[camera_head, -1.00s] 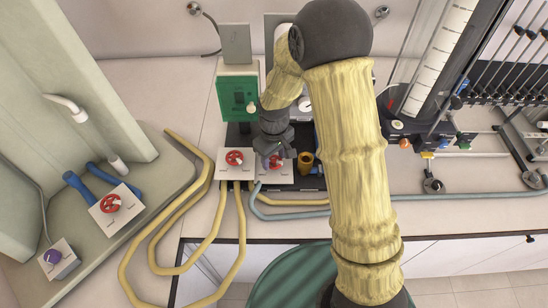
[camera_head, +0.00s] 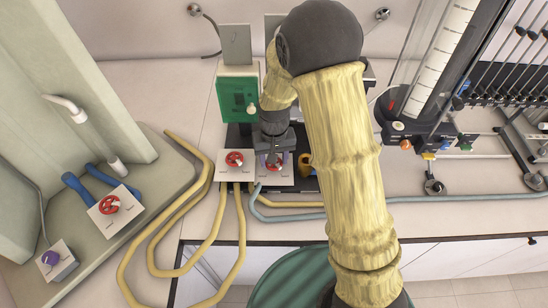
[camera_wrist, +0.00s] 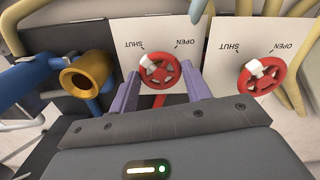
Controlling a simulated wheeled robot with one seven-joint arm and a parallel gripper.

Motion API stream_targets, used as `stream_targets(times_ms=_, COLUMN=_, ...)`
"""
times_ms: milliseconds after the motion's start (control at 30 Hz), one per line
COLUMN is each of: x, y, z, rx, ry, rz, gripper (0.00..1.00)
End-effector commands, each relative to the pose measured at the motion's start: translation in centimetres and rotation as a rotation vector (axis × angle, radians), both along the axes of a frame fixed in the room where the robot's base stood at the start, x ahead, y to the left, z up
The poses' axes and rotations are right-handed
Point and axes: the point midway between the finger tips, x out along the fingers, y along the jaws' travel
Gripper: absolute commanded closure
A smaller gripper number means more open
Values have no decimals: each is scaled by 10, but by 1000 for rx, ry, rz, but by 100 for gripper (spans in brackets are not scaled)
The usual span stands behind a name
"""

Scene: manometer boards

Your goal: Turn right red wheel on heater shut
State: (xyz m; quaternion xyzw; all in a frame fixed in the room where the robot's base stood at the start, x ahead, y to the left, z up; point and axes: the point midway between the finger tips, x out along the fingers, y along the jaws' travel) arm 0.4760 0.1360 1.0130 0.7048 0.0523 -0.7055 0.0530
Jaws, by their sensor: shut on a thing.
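The right red wheel (camera_wrist: 166,85) sits on a white panel (camera_wrist: 130,33) marked SHUT and OPEN; it shows partly in the head view (camera_head: 275,167). Its white mark (camera_wrist: 148,64) points up-left in the wrist view, toward the SHUT side. My gripper (camera_wrist: 160,88) is shut on this wheel, with one purple finger on either side of it. The left red wheel (camera_head: 234,159) stands beside it on its own panel and shows at the right in the wrist view (camera_wrist: 268,82). The green heater box (camera_head: 238,95) is behind the panels.
A brass cup (camera_wrist: 86,73) stands close beside the gripped wheel. Yellow hoses (camera_head: 215,235) and a blue-grey hose (camera_head: 300,216) run in front of the panels. Another red wheel (camera_head: 109,204) and a purple knob (camera_head: 50,257) are at the left. Counter to the right is partly clear.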

Motion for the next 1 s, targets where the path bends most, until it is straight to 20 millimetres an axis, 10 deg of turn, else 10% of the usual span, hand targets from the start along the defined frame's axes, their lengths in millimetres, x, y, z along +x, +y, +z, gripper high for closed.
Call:
stream_targets(times_ms=233, x=2, y=0, z=1, rx=2, ry=-6, rz=-6, gripper=75)
stream_targets(times_ms=267, x=2, y=0, z=1, rx=2, ry=-6, rz=-6, gripper=50)
stream_targets(times_ms=367, x=2, y=-1, z=1, rx=2, ry=-5, rz=-5, gripper=30)
stream_targets(times_ms=1000, x=2, y=0, z=36, rx=3, ry=-8, rz=-2, gripper=30)
